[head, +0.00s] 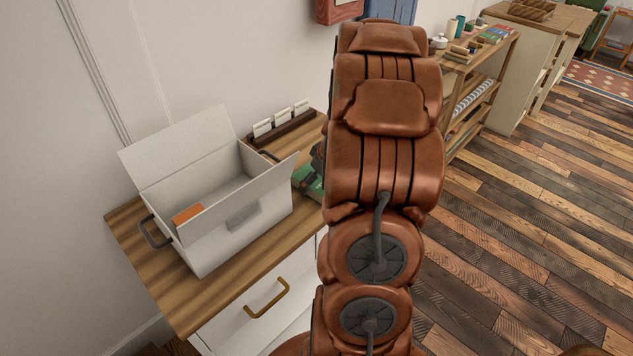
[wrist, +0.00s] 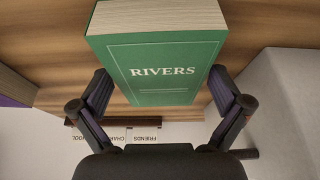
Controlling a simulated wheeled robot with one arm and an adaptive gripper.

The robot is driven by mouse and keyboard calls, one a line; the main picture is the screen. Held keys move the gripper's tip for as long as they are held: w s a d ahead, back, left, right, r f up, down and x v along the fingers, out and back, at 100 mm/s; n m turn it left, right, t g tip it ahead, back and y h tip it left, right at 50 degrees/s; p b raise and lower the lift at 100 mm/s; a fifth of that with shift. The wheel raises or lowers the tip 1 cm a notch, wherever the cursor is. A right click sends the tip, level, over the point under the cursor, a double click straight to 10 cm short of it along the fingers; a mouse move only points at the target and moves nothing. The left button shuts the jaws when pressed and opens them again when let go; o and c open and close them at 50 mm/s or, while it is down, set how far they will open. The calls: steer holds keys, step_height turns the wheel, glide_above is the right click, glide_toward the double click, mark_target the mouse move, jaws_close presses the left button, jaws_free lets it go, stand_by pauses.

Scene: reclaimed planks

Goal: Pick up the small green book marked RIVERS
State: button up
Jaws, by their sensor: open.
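The green book marked RIVERS (wrist: 165,50) fills the upper middle of the wrist view, its cover lettering and pale page edges showing. My gripper (wrist: 160,76) is open, with one dark finger on each side of the book's near part. I cannot tell whether either finger touches it. In the head view, a green piece of the book (head: 307,180) shows on the cabinet top beside the white box. My arm hides the rest of it and most of the gripper there.
A white box (head: 240,222) with its lid raised stands on the wooden cabinet top (head: 215,300), an orange item (head: 187,214) inside. A dark rack with white labelled cards (head: 282,118) stands behind. In the wrist view, a purple-covered item (wrist: 14,102) lies at left. Floor at right is clear.

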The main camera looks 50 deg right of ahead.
steer(key=c, duration=1.1)
steer(key=shift+c, duration=0.2)
steer(key=shift+r, duration=0.1)
